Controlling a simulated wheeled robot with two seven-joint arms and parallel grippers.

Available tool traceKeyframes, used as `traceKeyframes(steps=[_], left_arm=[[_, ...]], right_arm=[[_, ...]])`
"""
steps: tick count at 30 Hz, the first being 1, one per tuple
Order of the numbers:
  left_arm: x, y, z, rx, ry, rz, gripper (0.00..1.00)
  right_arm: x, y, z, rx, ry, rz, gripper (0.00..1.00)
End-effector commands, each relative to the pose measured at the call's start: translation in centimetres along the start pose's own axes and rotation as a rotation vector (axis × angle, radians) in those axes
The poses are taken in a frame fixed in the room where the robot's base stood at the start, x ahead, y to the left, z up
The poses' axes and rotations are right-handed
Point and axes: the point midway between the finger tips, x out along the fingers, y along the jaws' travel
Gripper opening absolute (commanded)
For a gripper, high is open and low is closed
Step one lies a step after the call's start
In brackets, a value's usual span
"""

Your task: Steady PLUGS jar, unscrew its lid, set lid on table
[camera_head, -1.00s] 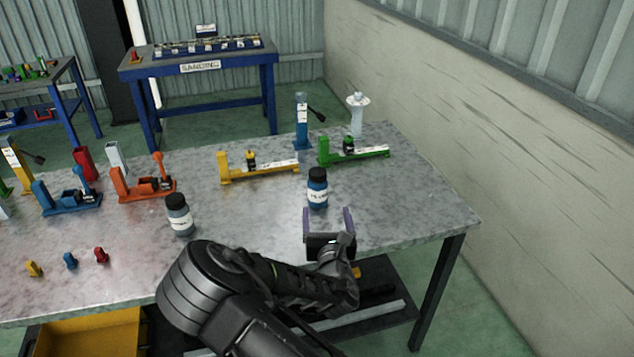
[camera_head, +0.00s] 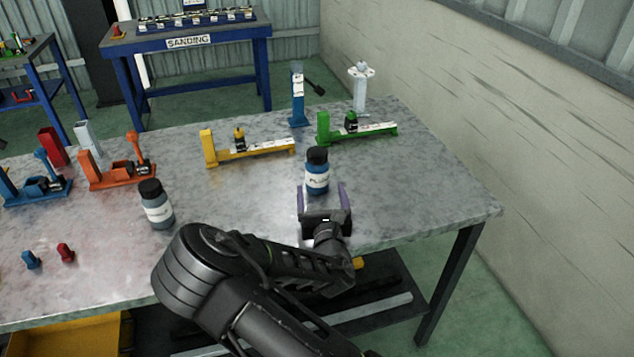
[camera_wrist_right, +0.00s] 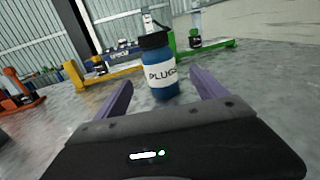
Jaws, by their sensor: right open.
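The PLUGS jar (camera_head: 317,172) is blue with a black lid (camera_head: 317,154) and a white label. It stands upright on the grey table (camera_head: 420,200), and the lid is on it. My right gripper (camera_head: 324,190) is open and empty, its purple fingers pointing at the jar from the near side. In the right wrist view the jar (camera_wrist_right: 160,72) stands beyond and between the fingertips (camera_wrist_right: 160,88), apart from them. My left gripper is not in view.
A grey jar with a black lid (camera_head: 156,205) stands to the left. Yellow (camera_head: 245,150) and green (camera_head: 355,132) fixtures stand behind the PLUGS jar, with a blue post (camera_head: 297,95) and a white stand (camera_head: 360,88). The table's right side is clear.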

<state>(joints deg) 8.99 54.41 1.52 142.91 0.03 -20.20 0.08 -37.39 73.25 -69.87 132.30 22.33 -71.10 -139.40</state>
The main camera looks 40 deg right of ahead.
Motion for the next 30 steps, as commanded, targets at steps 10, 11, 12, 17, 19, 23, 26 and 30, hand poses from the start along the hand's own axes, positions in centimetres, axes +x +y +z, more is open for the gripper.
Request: traceKeyframes(steps=[10, 11, 12, 17, 19, 23, 26, 30], left_arm=[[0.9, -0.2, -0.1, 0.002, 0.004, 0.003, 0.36], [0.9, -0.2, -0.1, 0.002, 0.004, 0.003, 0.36], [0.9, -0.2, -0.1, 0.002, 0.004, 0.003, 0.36], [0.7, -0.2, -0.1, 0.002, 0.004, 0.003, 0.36], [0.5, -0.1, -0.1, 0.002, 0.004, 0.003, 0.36], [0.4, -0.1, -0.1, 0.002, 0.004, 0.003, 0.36], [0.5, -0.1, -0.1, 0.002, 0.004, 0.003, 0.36], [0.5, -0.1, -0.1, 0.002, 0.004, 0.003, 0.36]], right_arm=[[0.0, 0.0, -1.1, 0.000, 0.000, 0.000, 0.81], [0.0, 0.0, -1.1, 0.000, 0.000, 0.000, 0.81], [0.0, 0.0, -1.1, 0.000, 0.000, 0.000, 0.81], [0.8, 0.0, -1.0, 0.002, -0.001, 0.001, 0.81], [1.5, 0.0, -0.9, 0.002, -0.001, 0.000, 0.81], [2.6, 0.0, -1.0, 0.001, 0.000, 0.000, 0.81], [2.6, 0.0, -1.1, 0.000, 0.000, 0.000, 0.81], [2.6, 0.0, -1.1, 0.000, 0.000, 0.000, 0.81]])
